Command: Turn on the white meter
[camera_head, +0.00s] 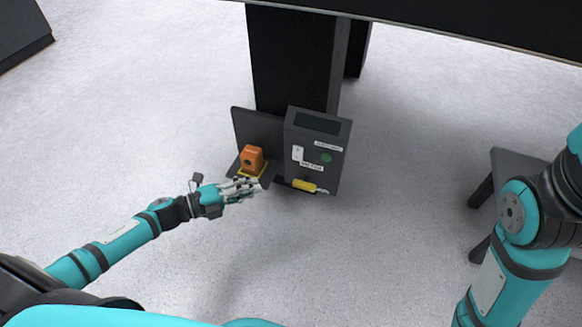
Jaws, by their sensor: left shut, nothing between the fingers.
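A dark grey upright box (323,150) stands against a black column in the middle of the view. No clearly white meter body shows. My left gripper (248,186) is shut and empty, left of the box's lower front and just in front of an orange block-like device (252,159). I cannot tell whether it touches anything. My right arm shows at the right edge, but its gripper is outside the view.
The orange device sits on a yellow-edged base beside a dark back panel (258,130). A yellow piece (304,185) lies at the box's foot. A black tabletop (450,25) overhangs behind. A dark grey stand (508,165) is at right. The pale floor in front is clear.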

